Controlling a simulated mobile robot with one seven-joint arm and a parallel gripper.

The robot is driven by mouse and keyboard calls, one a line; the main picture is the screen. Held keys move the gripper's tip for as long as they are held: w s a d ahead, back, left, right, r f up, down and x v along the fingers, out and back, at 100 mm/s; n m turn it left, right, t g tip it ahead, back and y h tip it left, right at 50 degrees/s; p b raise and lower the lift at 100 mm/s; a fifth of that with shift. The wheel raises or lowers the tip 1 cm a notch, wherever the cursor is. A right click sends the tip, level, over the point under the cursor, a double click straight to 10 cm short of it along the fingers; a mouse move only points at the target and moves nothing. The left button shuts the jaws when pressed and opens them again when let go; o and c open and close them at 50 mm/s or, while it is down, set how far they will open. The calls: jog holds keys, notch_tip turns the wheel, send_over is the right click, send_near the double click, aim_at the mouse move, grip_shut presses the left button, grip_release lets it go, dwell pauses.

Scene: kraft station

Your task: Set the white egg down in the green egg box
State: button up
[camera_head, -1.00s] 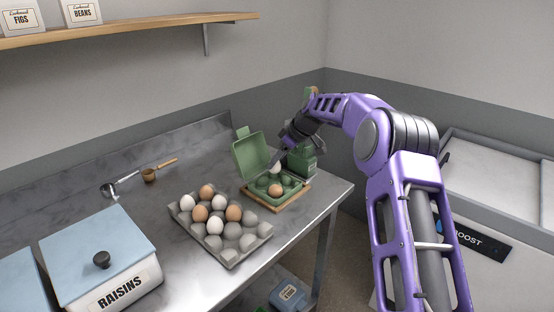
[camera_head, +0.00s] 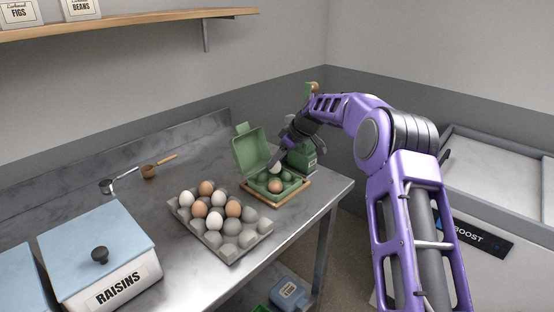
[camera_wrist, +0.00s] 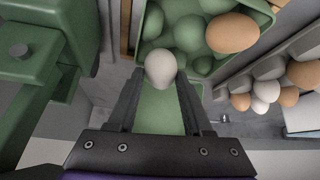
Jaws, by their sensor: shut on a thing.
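The white egg (camera_wrist: 160,68) is between the fingertips of my gripper (camera_wrist: 160,85) in the wrist view, at the edge of the green egg box (camera_wrist: 152,24). In the head view the white egg (camera_head: 275,168) shows just above the box's cups. My gripper (camera_head: 281,160) is shut on it, partly hidden by the lid and arm. The box (camera_head: 257,187) stands open, its lid (camera_head: 252,152) raised. A brown egg (camera_head: 275,186) sits in one of its cups, and it also shows in the wrist view (camera_wrist: 232,33). Whether the white egg touches a cup I cannot tell.
The box sits on a wooden board (camera_head: 283,203) near the counter's right edge. A grey tray (camera_head: 231,252) with several brown and white eggs lies to its left. A green machine (camera_head: 303,160) stands close behind, to the right. A raisins tin (camera_head: 100,250) stands front left.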

jog(key=shift+f+b, duration=0.7)
jog(key=shift+f, duration=0.4)
dwell(0.3)
jog(key=o, duration=0.9)
jog(key=shift+d+r, duration=0.1)
